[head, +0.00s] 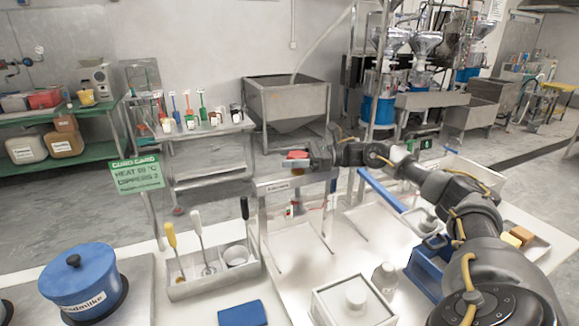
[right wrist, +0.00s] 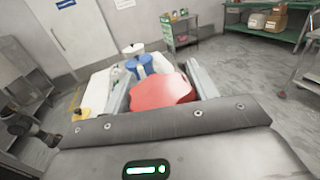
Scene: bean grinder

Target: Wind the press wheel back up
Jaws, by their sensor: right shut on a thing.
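The press wheel (head: 297,154) shows as a small red piece at the top of the metal press frame (head: 268,190) in the head view. It is a large rounded red shape (right wrist: 162,93) in the right wrist view. My right gripper (head: 303,161) reaches in from the right and is shut on the wheel, with a finger on each side of it. The gripper hides part of the wheel, so its rim and angle cannot be told. My left gripper is not in view.
A steel hopper (head: 288,100) stands behind the press. A tool caddy (head: 213,275), a blue pot (head: 80,280) and a blue block (head: 242,314) are at the front left. A white box (head: 352,305) and a blue bin (head: 428,268) are beside my right arm.

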